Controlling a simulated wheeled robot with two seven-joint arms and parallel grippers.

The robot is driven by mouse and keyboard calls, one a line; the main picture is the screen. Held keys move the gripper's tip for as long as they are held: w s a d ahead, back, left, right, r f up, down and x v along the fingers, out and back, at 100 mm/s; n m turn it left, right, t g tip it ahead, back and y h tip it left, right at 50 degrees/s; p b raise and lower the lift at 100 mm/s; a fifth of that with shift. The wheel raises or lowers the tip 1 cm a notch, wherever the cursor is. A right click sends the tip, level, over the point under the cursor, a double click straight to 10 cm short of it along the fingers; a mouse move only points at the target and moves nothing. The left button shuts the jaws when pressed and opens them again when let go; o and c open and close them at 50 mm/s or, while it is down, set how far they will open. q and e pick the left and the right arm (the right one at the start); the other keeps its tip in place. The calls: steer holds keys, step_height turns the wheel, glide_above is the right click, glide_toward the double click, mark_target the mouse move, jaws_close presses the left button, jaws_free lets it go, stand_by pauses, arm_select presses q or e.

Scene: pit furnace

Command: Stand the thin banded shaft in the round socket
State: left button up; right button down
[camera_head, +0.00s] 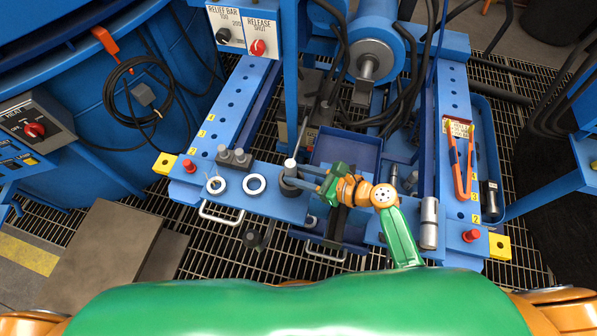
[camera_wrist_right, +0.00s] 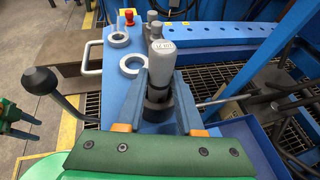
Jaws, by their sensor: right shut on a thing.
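My right gripper (camera_head: 300,185) is shut on a grey upright shaft (camera_head: 290,164) with a pale, labelled top. In the right wrist view, the shaft (camera_wrist_right: 161,62) stands between the two fingers of the right gripper (camera_wrist_right: 160,95). A dark round collar, seemingly the socket (camera_head: 288,186), surrounds its lower part at the blue beam's inner edge. The shaft's bottom end is hidden, so I cannot tell how deep it sits. My left gripper (camera_wrist_right: 22,127) shows small at the left of the right wrist view, its two fingers apart. It is outside the head view.
Two pale rings (camera_head: 254,184) and two grey studs (camera_head: 232,157) are on the beam, left of the socket. A thin rod (camera_head: 301,137) slants behind the shaft. A blue tray (camera_head: 345,150) lies beyond my gripper. A black-knobbed lever (camera_wrist_right: 40,80) rises at left.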

steer(key=shift+c, duration=2.3)
jaws_free()
steer(key=shift+s, duration=0.1)
steer(key=p+v, duration=0.1)
steer(key=v, duration=0.6)
